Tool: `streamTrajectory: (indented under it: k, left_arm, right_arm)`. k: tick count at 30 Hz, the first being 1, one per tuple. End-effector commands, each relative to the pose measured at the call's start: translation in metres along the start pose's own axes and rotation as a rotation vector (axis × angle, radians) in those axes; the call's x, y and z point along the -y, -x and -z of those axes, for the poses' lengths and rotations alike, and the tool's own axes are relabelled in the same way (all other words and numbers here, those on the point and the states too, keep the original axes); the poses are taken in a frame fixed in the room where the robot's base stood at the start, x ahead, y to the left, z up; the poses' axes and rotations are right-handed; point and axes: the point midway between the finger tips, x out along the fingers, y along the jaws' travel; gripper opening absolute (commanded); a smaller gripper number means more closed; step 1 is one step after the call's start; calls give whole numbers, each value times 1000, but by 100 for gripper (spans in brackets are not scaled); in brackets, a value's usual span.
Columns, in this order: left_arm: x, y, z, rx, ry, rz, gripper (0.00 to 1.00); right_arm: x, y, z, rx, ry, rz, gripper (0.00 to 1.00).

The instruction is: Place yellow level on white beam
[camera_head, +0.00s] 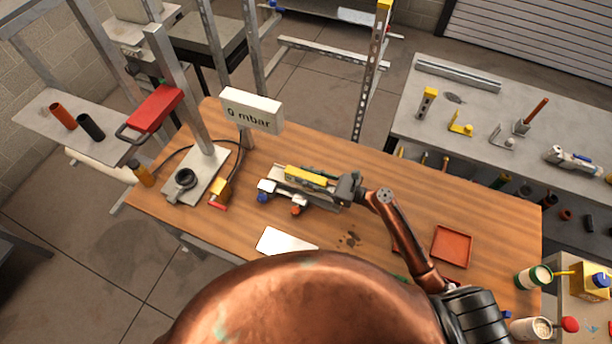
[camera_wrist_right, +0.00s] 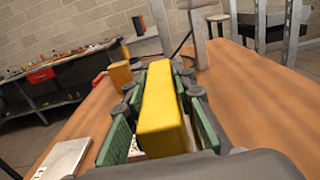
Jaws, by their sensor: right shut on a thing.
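The yellow level (camera_head: 306,175) is a long yellow block over the middle of the wooden table. In the right wrist view the level (camera_wrist_right: 160,112) lies lengthwise between the green finger pads. My right gripper (camera_head: 310,183) is shut on it, with its arm coming from the right. A grey metal piece with white ends (camera_head: 267,186) shows beside and below the level; I cannot tell whether they touch. A flat white slab (camera_head: 285,243) lies near the table's front edge. I cannot tell which white piece is the beam. My left gripper is out of view.
A grey stand with a "0 mbar" display (camera_head: 252,110) rises behind the level. A red tray (camera_head: 452,247) lies at the right of the wooden table (camera_head: 480,205). A small yellow block (camera_head: 220,189) and an orange cylinder (camera_head: 142,173) are at the left.

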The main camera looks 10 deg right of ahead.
Motion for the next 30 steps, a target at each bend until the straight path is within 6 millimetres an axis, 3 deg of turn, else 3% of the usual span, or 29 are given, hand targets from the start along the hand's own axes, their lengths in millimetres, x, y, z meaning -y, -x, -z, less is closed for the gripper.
streamTrajectory:
  k: [8, 9, 16, 26, 30]
  left_arm:
    - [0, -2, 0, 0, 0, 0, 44]
    - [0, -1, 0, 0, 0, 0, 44]
    - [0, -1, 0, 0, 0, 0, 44]
    - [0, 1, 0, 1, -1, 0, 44]
    - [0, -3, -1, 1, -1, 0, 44]
  right_arm:
    - [0, 0, 2, 0, 0, 0, 0]
    - [0, 0, 2, -1, -1, 0, 26]
    - [0, 0, 2, -1, 0, 0, 42]
    - [0, 1, -1, -1, 0, 1, 42]
    - [1, 19, 2, -4, -1, 3, 42]
